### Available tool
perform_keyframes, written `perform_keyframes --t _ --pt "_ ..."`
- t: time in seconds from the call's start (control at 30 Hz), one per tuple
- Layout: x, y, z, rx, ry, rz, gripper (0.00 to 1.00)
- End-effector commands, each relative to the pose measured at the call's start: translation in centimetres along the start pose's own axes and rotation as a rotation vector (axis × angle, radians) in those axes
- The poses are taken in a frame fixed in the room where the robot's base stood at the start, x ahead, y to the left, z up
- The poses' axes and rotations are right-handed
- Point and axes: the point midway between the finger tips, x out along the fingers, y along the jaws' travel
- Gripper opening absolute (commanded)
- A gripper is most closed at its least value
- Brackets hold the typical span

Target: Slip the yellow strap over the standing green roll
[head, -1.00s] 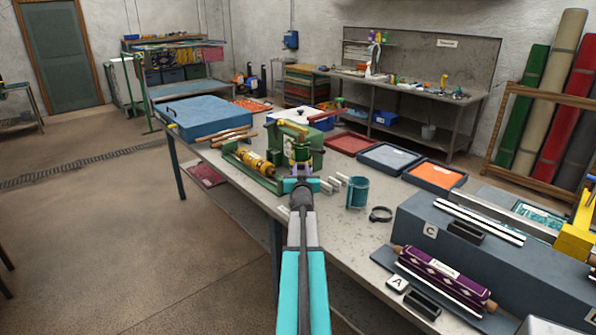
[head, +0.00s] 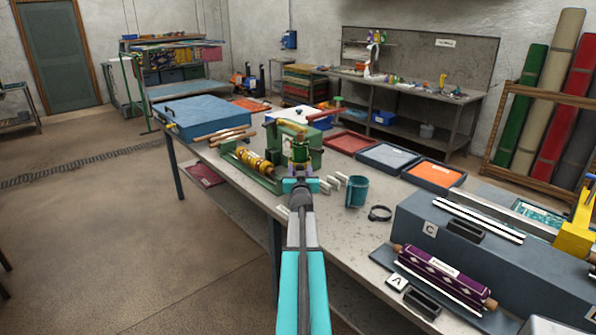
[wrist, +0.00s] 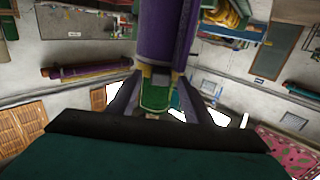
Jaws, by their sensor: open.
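The green roll (head: 301,150) stands upright at the green machine on the bench, just beyond my gripper. In the wrist view, a green piece with yellow edges (wrist: 155,97) lies between my fingers, below a large purple cylinder (wrist: 166,35). Yellow bands (wrist: 147,72) show beside the green piece; I cannot tell whether they are the yellow strap or how they sit on the roll. My gripper (wrist: 158,92) is open, with a finger on each side of the green piece. It also shows in the head view (head: 302,178), where the arm partly hides the fingertips.
The green machine (head: 308,135) carries a yellow patterned roll (head: 255,161) at left. Pale pegs, a teal cup (head: 357,190) and a black ring (head: 380,213) stand to the right. A purple roll (head: 440,272) lies at front right. Shallow trays (head: 388,157) line the back.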

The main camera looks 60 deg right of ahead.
Motion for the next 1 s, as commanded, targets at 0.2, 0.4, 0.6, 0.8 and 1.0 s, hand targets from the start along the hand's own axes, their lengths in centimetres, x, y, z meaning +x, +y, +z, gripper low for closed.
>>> perform_keyframes --t 0.2,0.4,0.6,0.8,1.0 --pt "-0.7 0.0 0.0 0.0 0.0 0.0 0.46" --pt "-2.1 0.0 0.1 0.0 0.0 0.0 0.46" --pt "-3.9 0.0 0.1 0.0 0.0 0.0 0.46" --pt "-5.7 -0.1 0.1 -0.001 0.0 0.0 0.46" --pt "-7.4 -0.2 0.1 0.0 0.0 -0.001 0.46"
